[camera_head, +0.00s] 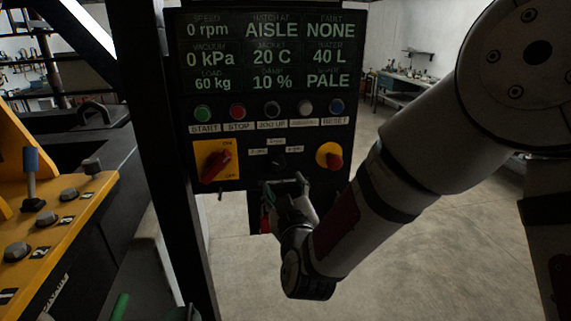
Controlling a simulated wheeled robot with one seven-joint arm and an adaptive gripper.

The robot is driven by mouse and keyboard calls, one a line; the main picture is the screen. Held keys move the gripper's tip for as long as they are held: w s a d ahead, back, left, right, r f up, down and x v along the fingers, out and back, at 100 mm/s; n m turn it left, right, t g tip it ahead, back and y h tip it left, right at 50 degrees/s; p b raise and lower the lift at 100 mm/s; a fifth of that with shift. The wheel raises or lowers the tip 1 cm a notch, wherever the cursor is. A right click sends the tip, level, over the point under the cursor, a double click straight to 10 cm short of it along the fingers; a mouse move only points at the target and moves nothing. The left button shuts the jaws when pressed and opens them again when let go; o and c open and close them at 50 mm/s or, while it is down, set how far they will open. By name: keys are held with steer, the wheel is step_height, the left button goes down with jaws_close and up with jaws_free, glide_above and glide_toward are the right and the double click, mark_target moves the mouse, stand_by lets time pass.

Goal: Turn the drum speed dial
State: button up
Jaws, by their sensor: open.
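The control panel (263,110) hangs in the middle of the view, with a screen reading 0 rpm for speed. A small dark dial (279,162) sits low on the panel with three small white labels around it, too small to read surely. I take it for the drum speed dial; its pointer direction cannot be told. My gripper (285,185) is open just below the dial, in front of the panel's lower edge. Its fingertips reach up toward the dial. Whether they touch the panel cannot be told.
A red rotary switch on a yellow plate (228,150) sits left of the dial, and a red knob on a yellow disc (329,156) sits right. A row of buttons (271,109) runs above. A yellow lever console (50,225) stands left. Floor at right is clear.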

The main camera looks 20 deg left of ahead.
mark_target(278, 164)
steer(key=x, duration=1.1)
steer(key=shift+w+a, duration=0.25)
steer(key=shift+w, duration=0.05)
steer(key=shift+c, duration=0.3)
steer(key=c, duration=1.1)
